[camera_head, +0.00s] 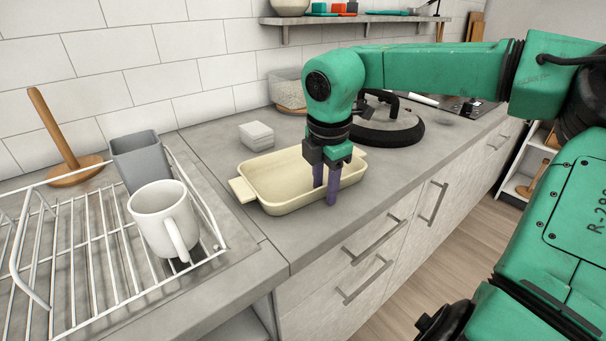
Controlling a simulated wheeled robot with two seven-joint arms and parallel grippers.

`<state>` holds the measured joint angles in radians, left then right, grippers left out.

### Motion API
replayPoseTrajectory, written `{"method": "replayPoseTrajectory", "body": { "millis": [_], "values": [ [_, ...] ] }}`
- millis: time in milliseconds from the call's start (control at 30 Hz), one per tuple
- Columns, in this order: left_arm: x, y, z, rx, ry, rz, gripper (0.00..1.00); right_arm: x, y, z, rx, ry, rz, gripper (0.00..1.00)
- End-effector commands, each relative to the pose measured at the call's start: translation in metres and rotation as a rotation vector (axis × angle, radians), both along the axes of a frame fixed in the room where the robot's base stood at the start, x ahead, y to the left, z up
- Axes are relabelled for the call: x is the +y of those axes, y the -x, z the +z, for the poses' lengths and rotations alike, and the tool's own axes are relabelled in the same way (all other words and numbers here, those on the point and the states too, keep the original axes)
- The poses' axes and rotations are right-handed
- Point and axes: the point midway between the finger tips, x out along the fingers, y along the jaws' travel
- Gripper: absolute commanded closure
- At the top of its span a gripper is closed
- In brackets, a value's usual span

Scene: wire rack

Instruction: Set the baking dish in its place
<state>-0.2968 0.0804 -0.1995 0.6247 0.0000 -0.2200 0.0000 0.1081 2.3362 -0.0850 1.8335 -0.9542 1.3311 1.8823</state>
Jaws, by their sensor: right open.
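The cream baking dish (268,177) sits upright and empty on the grey counter, with a small tab handle at each end. My right gripper (325,190) points down over the dish's near long side. Its two purple fingers are apart: one appears inside the dish and the other outside the near wall, with the rim between them. I cannot tell whether either finger touches the wall. My left gripper is not in view.
A white wire rack (88,228) stands at left with a white mug (162,220) and a grey cup (139,158). Behind the dish are a stack of white pieces (257,136) and a clear container (288,90).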

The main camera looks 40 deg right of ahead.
Motion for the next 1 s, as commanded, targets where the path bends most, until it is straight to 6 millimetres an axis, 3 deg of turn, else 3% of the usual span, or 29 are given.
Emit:
{"method": "replayPoseTrajectory", "body": {
  "millis": [67, 200, 1000],
  "values": [
    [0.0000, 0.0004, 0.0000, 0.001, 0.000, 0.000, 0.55, 0.0000, 0.0000, 0.0005, -0.001, 0.000, 0.000, 0.56],
    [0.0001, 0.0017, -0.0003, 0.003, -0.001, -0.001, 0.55, 0.0000, -0.0001, 0.0007, -0.001, 0.000, 0.000, 1.00],
    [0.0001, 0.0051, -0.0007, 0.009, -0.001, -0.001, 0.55, -0.0003, 0.0005, 0.0004, 0.003, 0.000, -0.001, 1.00]
  ]
}}
